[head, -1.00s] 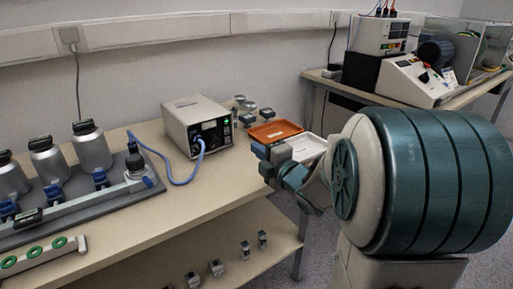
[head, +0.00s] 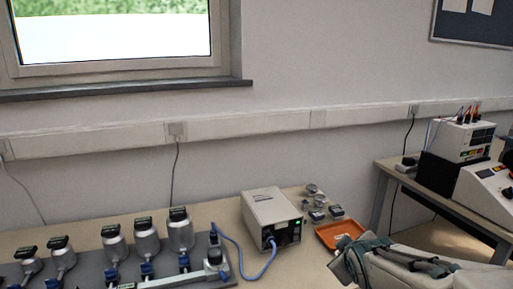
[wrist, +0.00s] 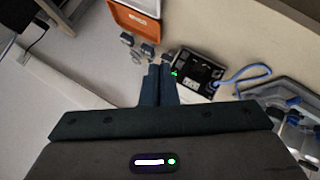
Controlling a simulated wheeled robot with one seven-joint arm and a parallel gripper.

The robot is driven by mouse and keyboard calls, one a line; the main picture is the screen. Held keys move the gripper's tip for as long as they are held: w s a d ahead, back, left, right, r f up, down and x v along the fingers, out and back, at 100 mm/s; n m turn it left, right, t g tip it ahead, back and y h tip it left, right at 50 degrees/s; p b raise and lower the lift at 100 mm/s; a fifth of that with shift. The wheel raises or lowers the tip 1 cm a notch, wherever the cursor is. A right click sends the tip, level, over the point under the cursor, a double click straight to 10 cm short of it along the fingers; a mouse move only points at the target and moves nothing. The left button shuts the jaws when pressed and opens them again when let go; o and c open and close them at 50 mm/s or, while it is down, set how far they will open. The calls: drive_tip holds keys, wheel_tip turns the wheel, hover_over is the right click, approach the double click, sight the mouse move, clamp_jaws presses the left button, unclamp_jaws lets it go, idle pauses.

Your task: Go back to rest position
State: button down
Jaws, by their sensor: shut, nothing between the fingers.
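My gripper (wrist: 158,85) shows in the wrist view with its two dark fingers side by side and touching, nothing between them. Its fingertips appear in front of small grey parts and the grey box, with the bench top around them; I cannot tell the exact height. In the head view my arm reaches in from the lower right, low in the picture, and the fingertips are not clear there.
A grey box (head: 270,218) with a blue cable stands on the bench. An orange tray (head: 340,232) is right of it, near my arm. Small grey parts (head: 318,205) lie behind. Several metal bottles (head: 180,232) stand at left. Another bench (head: 430,190) is at right.

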drive_tip(key=s+a+r+m+g+y+p, duration=0.1)
drive_tip(key=s+a+r+m+g+p, duration=0.2)
drive_tip(key=s, duration=0.5)
drive_tip(key=s+a+r+m+g+p, duration=0.3)
drive_tip(key=s+r+m+g+p, duration=0.1)
drive_tip(key=s+r+p, duration=0.2)
drive_tip(key=shift+s+r+y+p, duration=0.15)
drive_tip(key=shift+s+y+p, duration=0.25)
drive_tip(key=shift+s+p, duration=0.5)
